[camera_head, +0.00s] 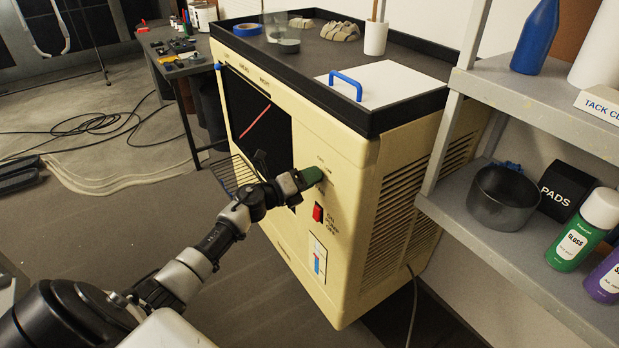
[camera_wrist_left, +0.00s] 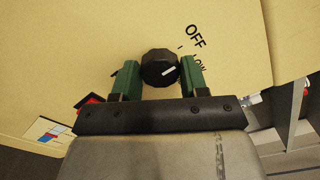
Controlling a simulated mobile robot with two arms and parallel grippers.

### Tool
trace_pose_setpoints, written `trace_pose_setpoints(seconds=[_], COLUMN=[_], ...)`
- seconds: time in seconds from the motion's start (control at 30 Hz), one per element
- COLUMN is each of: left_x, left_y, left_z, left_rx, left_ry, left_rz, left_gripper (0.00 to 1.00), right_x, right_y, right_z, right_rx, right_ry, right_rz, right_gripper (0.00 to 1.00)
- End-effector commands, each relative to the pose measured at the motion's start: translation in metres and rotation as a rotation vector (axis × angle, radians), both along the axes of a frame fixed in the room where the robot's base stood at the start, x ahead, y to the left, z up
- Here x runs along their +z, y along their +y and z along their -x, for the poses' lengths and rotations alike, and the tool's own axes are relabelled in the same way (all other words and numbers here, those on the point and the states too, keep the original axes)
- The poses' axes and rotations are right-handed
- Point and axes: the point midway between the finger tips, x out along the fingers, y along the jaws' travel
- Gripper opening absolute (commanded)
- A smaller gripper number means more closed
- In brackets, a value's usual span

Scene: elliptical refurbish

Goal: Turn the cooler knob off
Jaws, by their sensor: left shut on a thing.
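The cooler (camera_head: 350,160) is a cream cabinet with a dark tray top. Its knob (camera_wrist_left: 159,67) is black and faceted, with a short white pointer line. In the left wrist view the pointer slants to the upper right, roughly toward the LOW label (camera_wrist_left: 201,61) and below the OFF label (camera_wrist_left: 195,36). My left gripper (camera_head: 311,177) reaches the cooler's front. Its two green fingers (camera_wrist_left: 158,76) are shut on the knob, one on each side. In the head view the gripper hides the knob. My right gripper is in neither view.
A red switch (camera_head: 318,213) and a slider panel (camera_head: 318,258) sit below the knob. A wire rack (camera_head: 228,175) juts out left of my gripper. Grey shelves (camera_head: 455,205) with bottles and a pot stand right of the cooler. A cable lies on the floor at left.

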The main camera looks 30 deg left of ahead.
Motion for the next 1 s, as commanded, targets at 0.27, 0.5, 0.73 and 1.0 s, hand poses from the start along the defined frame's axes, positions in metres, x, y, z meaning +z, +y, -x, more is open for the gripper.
trace_pose_setpoints(seconds=[0.27, 0.5, 0.73, 1.0], left_x=[0.000, 0.000, -0.002, -0.003], left_y=[0.000, 0.000, 0.008, 0.027], left_z=[0.000, 0.000, 0.017, 0.064], left_rx=[0.001, 0.000, 0.001, 0.002], left_ry=[0.001, 0.000, 0.003, 0.005], left_rz=[0.002, 0.001, -0.002, -0.001], left_gripper=[0.68, 0.69, 0.69, 0.69], right_x=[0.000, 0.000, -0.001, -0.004], right_y=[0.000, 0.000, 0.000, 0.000], right_z=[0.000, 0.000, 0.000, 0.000], right_rx=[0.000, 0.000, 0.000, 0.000], right_ry=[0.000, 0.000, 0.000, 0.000], right_rz=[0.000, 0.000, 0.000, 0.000], right_gripper=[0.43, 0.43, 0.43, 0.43])
